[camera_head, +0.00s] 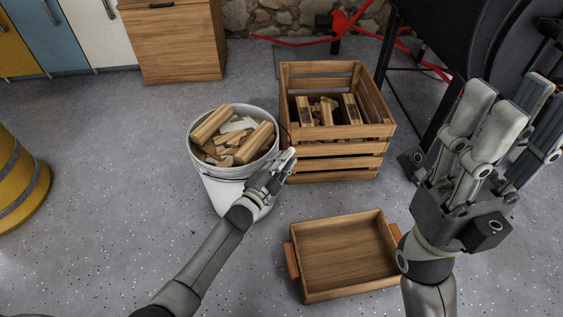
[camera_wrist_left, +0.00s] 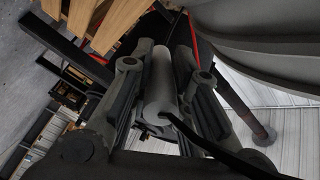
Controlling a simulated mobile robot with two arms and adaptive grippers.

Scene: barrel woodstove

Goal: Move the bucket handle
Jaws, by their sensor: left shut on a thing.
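The white bucket (camera_head: 205,168) stands on the floor left of centre in the head view, filled with split firewood (camera_head: 234,135). My left gripper (camera_head: 284,166) is at the bucket's right side. In the left wrist view, its jaws are shut on the bucket handle's grey cylindrical grip (camera_wrist_left: 160,88), with dark wire (camera_wrist_left: 205,146) running from it. In the head view the gripper mostly hides the handle. My right gripper (camera_head: 503,101) is open and empty at the right, its fingers pointing up.
A slatted wooden crate (camera_head: 335,147) with wood pieces stands right of the bucket. An empty shallow wooden tray (camera_head: 345,255) lies in front of the crate. A dark barrel stove (camera_head: 450,40) is at the upper right, a yellow barrel (camera_head: 18,185) at the left. Floor is clear at lower left.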

